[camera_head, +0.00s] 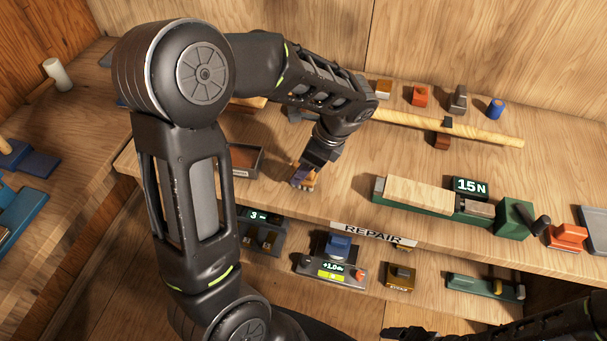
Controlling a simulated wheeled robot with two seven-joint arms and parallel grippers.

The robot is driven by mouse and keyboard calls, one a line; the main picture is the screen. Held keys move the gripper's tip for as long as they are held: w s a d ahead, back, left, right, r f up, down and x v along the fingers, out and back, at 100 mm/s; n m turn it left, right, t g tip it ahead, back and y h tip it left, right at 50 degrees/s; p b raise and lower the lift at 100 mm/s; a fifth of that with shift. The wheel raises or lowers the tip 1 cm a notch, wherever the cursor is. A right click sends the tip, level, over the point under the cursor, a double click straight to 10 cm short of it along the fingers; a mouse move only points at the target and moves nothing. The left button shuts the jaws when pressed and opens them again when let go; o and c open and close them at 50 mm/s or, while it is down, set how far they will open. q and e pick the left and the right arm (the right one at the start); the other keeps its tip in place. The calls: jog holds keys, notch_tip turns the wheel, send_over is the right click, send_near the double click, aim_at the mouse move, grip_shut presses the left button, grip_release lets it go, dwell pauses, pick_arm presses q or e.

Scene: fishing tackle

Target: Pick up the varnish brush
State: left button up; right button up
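My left gripper (309,172) points down over the middle of the upper bench. Its fingers are dark and small, and I cannot tell whether they are open or shut. A small tan-and-purple item (303,180) is right at its fingertips, partly hidden by them. Whether it is held or only touched is unclear. I cannot surely pick out the varnish brush; this item may be it. My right gripper (397,333) shows only as a dark shape at the bottom edge, too cut off to read.
A brown open tray (243,160) lies left of the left gripper. A green fixture with a wooden block (420,194) and a 15 N display (469,187) stand to the right. A long wooden rod (470,131) lies behind. The lower shelf holds gauges, including a +1.0 device (331,271).

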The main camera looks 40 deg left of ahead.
pick_arm(q)
jog(key=shift+c, duration=0.4)
grip_shut()
notch_tip(320, 180, up, 10)
jog(key=shift+r+b, duration=0.1)
jog(key=shift+b, duration=0.2)
dwell(0.4)
dwell(0.5)
jog(key=c, duration=0.6)
grip_release()
jog(key=shift+c, duration=0.2)
grip_shut()
